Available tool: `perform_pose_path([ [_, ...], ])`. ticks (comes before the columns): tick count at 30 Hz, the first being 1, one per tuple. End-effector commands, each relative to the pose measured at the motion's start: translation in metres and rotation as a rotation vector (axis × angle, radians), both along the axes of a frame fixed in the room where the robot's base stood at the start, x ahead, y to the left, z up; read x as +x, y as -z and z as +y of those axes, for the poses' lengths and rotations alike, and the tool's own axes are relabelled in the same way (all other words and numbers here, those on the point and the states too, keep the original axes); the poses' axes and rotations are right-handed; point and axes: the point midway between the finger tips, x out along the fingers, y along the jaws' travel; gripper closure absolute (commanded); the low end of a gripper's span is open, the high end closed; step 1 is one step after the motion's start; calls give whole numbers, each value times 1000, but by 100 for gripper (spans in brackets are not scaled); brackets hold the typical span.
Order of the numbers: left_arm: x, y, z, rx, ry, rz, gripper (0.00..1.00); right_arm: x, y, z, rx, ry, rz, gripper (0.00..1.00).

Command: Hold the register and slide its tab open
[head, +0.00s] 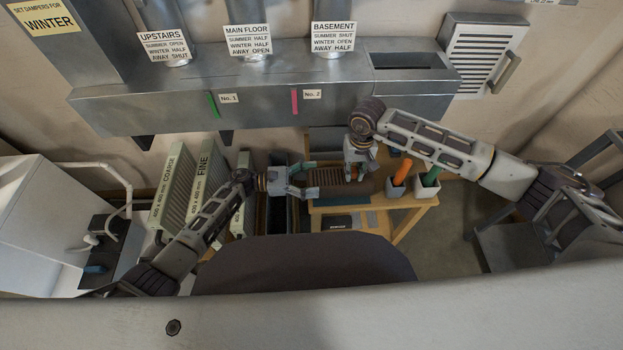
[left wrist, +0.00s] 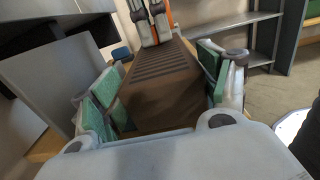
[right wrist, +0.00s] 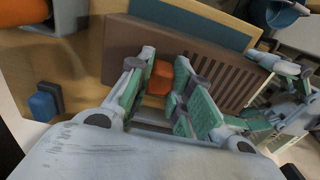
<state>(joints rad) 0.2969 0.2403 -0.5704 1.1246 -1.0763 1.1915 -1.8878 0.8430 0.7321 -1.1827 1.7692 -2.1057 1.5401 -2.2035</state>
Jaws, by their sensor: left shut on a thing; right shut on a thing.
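The register (head: 328,178) is a brown slotted plate held above the small wooden table. My left gripper (head: 309,179) is shut on its left end; in the left wrist view the register (left wrist: 165,88) lies between the green pads. The register also fills the middle of the right wrist view (right wrist: 125,42), with its slots to the right. Its orange tab (right wrist: 160,76) stands beside the slots. My right gripper (head: 356,174) comes down from above, shut on the tab, its green pads on either side. The fingers hide part of the tab.
The wooden table (head: 405,228) carries an orange-handled thing (head: 402,172) and a green-handled thing (head: 434,175) in pale cups, close right of my right gripper. Filter boxes (head: 208,180) stand left of my left gripper. The metal duct (head: 270,88) runs behind and above.

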Motion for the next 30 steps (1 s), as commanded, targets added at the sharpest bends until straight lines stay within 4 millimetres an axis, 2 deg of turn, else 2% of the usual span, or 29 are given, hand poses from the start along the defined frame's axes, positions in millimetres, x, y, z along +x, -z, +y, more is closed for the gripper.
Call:
perform_pose_path([
  [21,1,1,1,1,-2,0,53,1,0,-33,-5,2,-1,100],
  [30,1,1,1,1,-2,1,53,1,0,-37,-4,3,-1,100],
])
